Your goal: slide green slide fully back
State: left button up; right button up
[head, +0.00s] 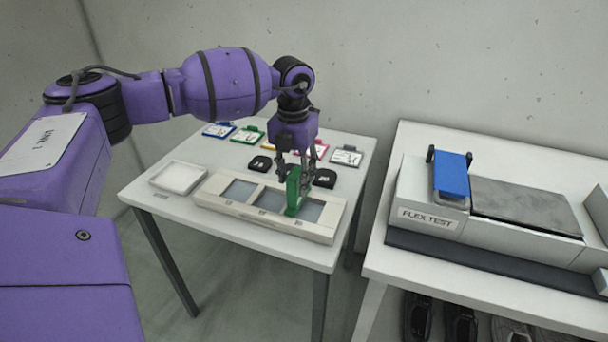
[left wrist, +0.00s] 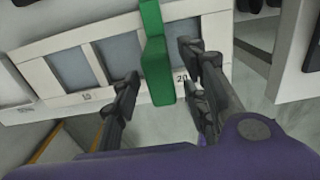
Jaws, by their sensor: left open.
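The green slide (head: 293,192) stands upright across the white frame (head: 318,234) with several grey windows, between the middle and right windows. In the left wrist view the green slide (left wrist: 156,68) shows as a tall block over the bar between two windows, near a mark "20". My left gripper (head: 304,176) points down at the slide, its fingers close to the upper part. In the left wrist view its fingers (left wrist: 160,82) are open, one on each side of the slide, with gaps visible. My right gripper is not in view.
A white tray (head: 178,178) lies left of the frame. Black pieces (head: 261,163) and coloured cards, including a blue one (head: 218,130) and a grey one (head: 346,156), lie behind it. A second table at right holds a "FLEX TEST" machine (head: 428,219) with a blue plate (head: 452,174).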

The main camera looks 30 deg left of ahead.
pick_arm(q)
jog(key=shift+w+f, duration=0.15)
jog(key=shift+f, duration=2.15)
grip_shut()
